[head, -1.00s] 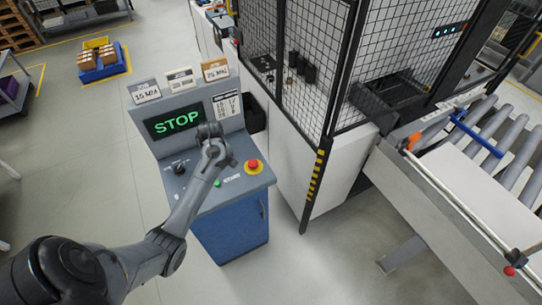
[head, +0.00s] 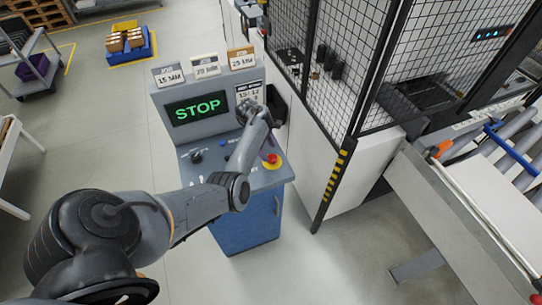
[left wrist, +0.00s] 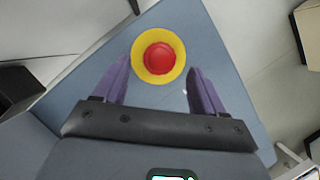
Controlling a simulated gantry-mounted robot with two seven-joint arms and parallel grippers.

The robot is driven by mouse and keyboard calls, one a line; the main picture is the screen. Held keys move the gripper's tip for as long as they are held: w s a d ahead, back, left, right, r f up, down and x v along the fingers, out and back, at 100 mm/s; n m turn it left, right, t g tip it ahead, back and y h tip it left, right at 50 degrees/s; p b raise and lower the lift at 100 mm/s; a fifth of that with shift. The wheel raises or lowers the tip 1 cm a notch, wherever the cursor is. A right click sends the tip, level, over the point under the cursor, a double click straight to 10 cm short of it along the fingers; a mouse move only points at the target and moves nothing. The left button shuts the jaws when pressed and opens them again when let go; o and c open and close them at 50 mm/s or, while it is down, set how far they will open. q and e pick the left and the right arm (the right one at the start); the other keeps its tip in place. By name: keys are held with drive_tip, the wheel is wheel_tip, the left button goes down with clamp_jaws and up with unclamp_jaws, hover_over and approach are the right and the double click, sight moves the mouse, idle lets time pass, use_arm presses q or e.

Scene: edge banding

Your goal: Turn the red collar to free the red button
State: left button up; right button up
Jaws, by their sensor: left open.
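The red button (left wrist: 159,57) shows in the left wrist view as a round red cap in a yellow ring (left wrist: 180,68). A red rim surrounds its lighter centre; I cannot tell the collar clearly apart from the button. In the head view the button (head: 272,158) sits at the right of the sloped console top. My left gripper (left wrist: 160,67) is open and empty, its purple fingers either side of the button's near edge, apart from it. In the head view the left hand (head: 254,112) is near the console's screen panel, its fingers not clear. My right gripper is not in view.
The grey-blue console (head: 246,230) has a screen reading STOP (head: 196,108), a dark knob (head: 196,156) and several label cards on top. A mesh guard fence (head: 350,60) stands close to its right. A roller conveyor (head: 465,165) lies further right. The floor in front is clear.

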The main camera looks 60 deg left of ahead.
sight(271, 156)
use_arm(q)
drive_tip(key=shift+x, duration=1.85)
drive_tip(key=c, duration=1.1)
drive_tip(key=shift+o, duration=0.2)
drive_tip(key=shift+r+m, duration=0.1)
drive_tip(key=shift+m, duration=0.3)
drive_tip(key=shift+a+m+g+p, duration=0.1)
drive_tip(key=shift+m+g+p, duration=0.35)
drive_tip(key=shift+m, duration=0.45)
drive_tip(key=shift+w+m+g+h, duration=0.1)
drive_tip(key=shift+m+g+h, duration=0.45)
drive_tip(key=shift+m, duration=1.35)
drive_tip(key=shift+g+y, duration=0.25)
drive_tip(key=shift+g, duration=0.05)
